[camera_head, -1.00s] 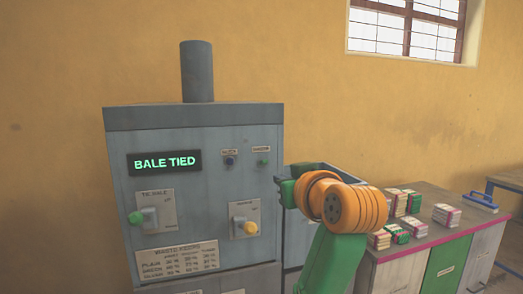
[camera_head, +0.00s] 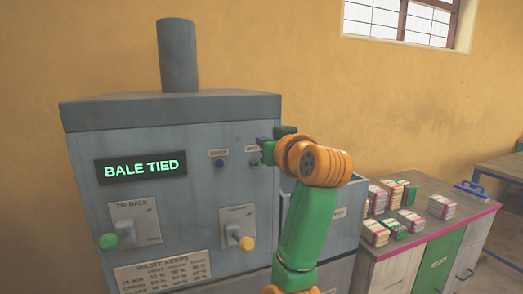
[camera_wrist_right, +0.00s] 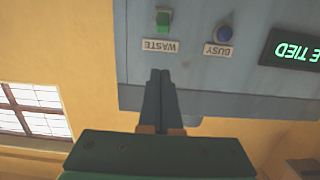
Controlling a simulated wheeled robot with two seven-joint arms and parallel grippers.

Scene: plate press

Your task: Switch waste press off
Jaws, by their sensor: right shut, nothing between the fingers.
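The grey waste press (camera_head: 85,145) fills the left of the head view, its display (camera_head: 140,168) reading "BALE TIED". A small green switch (camera_wrist_right: 163,20) sits above a label reading "WASTE" in the upside-down right wrist view. In the head view the gripper (camera_head: 265,148) is close to the switch and partly covers that area. Contact cannot be told. My left gripper is out of view.
Below the display are a lever with a green knob (camera_head: 107,241) marked "TIE BALE" and a lever with a yellow knob (camera_head: 246,243). A counter (camera_head: 400,251) with several bundles stands at right. A dark chimney (camera_head: 178,55) rises from the press top.

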